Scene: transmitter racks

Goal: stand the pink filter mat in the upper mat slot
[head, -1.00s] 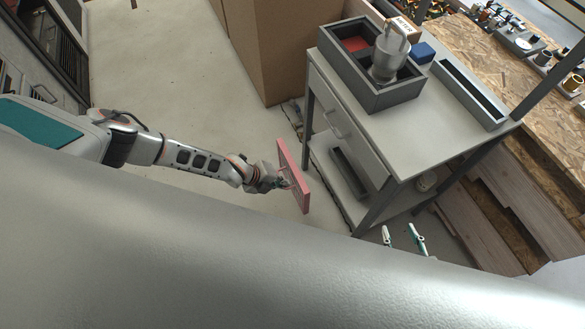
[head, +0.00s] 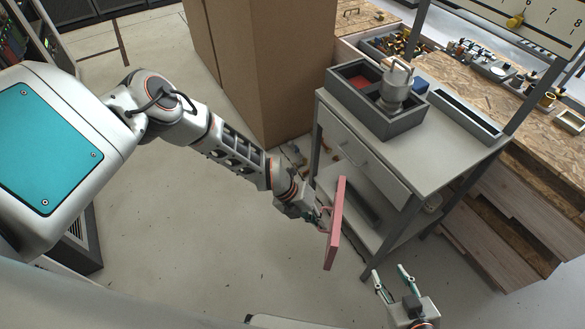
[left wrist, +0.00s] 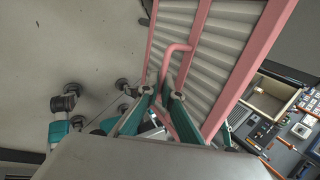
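The pink filter mat (head: 337,225) is a flat panel with a pink frame, held off the floor on its edge in front of the grey cart. In the left wrist view its pink frame and pale ribbed face (left wrist: 215,50) fill the upper middle. My left gripper (head: 321,214) is shut on the mat's pink handle (left wrist: 176,50). A long narrow grey slot holder (head: 465,112) lies on the cart's top, empty. A similar dark slot on the lower shelf is partly hidden by the mat. My right gripper (head: 389,271) is open and empty, low in the head view.
The cart top (head: 425,140) also bears a grey divided box (head: 385,122) with a red piece and a metal canister (head: 397,88), plus a blue block. Cardboard boxes (head: 265,70) stand behind left. A cart post (head: 512,120) rises by the slot holder. A wooden bench lies beyond.

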